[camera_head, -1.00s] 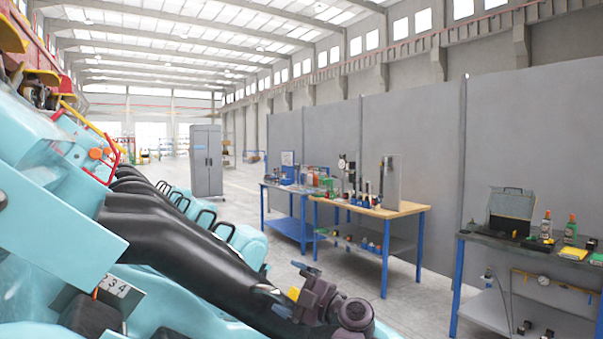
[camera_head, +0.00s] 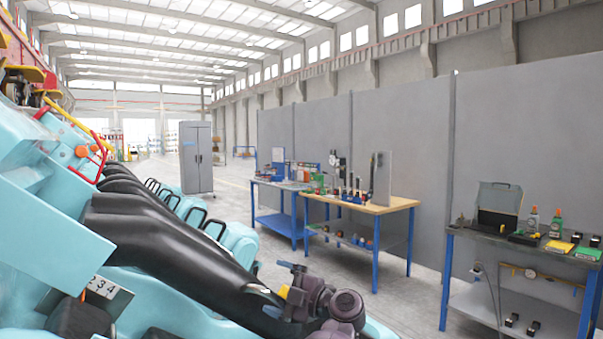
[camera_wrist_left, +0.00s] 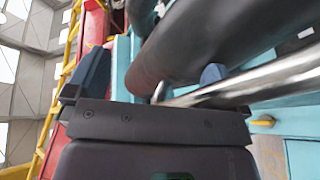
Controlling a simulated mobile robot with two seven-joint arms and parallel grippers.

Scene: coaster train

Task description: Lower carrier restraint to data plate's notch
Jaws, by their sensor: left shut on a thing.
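The carrier restraint is a long black padded piece (camera_head: 165,240) running diagonally down over the light blue carrier body at the left of the head view. The data plate (camera_head: 108,289), a small grey plate marked with numerals including 2, 3 and 4, lies below and left of it. My left gripper (camera_head: 287,279) is at the restraint's lower right end. The plate's notch cannot be made out. My right gripper is not in view.
A row of light blue seats with black loop handles (camera_head: 190,210) runs on behind. Workbenches with tools (camera_head: 385,204) and a dark bench (camera_head: 480,238) stand along a grey partition at right. Open floor lies between carrier and benches.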

